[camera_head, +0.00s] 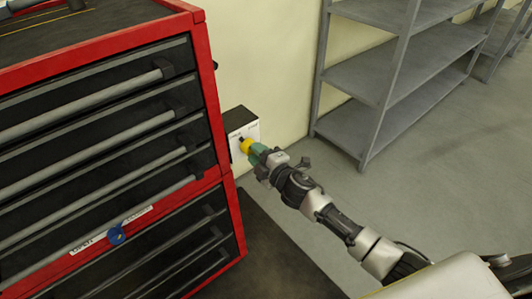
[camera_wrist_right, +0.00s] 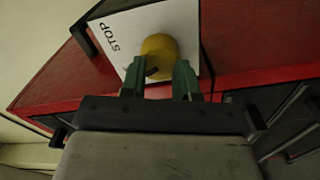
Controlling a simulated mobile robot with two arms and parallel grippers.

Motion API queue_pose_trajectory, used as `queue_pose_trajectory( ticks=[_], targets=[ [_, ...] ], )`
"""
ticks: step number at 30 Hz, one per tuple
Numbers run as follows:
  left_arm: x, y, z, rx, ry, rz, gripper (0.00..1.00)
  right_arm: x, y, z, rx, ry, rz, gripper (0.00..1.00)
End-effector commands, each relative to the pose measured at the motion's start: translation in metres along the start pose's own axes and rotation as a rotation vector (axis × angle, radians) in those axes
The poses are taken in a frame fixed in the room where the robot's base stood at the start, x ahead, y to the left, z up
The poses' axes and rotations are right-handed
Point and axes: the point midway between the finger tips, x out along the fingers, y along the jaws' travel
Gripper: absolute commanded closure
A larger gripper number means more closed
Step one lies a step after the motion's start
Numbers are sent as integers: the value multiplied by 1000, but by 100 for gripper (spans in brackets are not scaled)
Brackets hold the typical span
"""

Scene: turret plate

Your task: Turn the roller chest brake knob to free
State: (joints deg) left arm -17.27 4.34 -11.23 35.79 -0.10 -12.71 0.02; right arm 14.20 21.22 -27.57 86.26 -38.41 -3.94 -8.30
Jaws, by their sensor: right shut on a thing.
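The yellow knob (camera_head: 246,145) sits on a small box (camera_head: 239,122) with a white face at the right side of the red and black roller chest (camera_head: 211,92). My right gripper (camera_head: 257,153) has its green fingers shut on this knob. In the right wrist view, the yellow knob (camera_wrist_right: 159,45) stands at the fingertips of my right gripper (camera_wrist_right: 158,77), with a small dark mark at its near edge. The word STOP shows on the white plate (camera_wrist_right: 127,35) left of the knob. Other lettering is hidden or too small to read. My left gripper is not in view.
A dark tool lies on the chest top. Grey shelving (camera_head: 372,75) stands along the cream wall. The grey floor (camera_head: 440,170) at right is open.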

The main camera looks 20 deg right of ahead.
Motion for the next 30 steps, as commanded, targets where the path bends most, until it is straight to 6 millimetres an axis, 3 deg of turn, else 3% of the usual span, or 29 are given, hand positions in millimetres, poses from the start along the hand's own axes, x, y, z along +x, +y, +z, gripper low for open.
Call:
queue_pose_trajectory(
  ticks=[1, 13, 30],
  targets=[
    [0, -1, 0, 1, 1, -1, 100, 8, 18, 4, -41, -13, 30, 93],
    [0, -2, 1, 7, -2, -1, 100, 8, 18, 3, -277, -15, 29, 93],
    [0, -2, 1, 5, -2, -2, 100, 8, 19, 2, -337, -15, 30, 93]
  ],
)
